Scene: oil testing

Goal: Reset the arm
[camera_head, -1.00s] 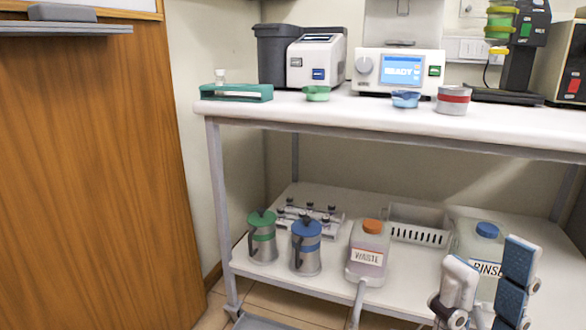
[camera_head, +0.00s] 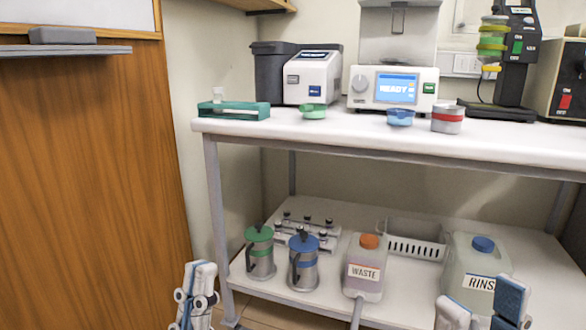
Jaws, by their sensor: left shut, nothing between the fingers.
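My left gripper (camera_head: 199,268) is at the bottom left of the head view, in front of the bench's left leg. Its white fingers are together and nothing shows between them. My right gripper (camera_head: 484,294) is at the bottom right, in front of the RINSE container (camera_head: 470,262). Its two fingers stand apart, one with a blue pad facing me, and nothing shows held between them. Most of both arms is below the frame.
The white bench (camera_head: 330,133) holds a green rack (camera_head: 233,111), a green bowl (camera_head: 313,111), a blue bowl (camera_head: 400,117), a red-banded cup (camera_head: 447,119) and machines. Its lower shelf (camera_head: 410,300) holds a green-lidded canister (camera_head: 260,253), a blue-lidded canister (camera_head: 304,262) and a WASTE jug (camera_head: 365,267).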

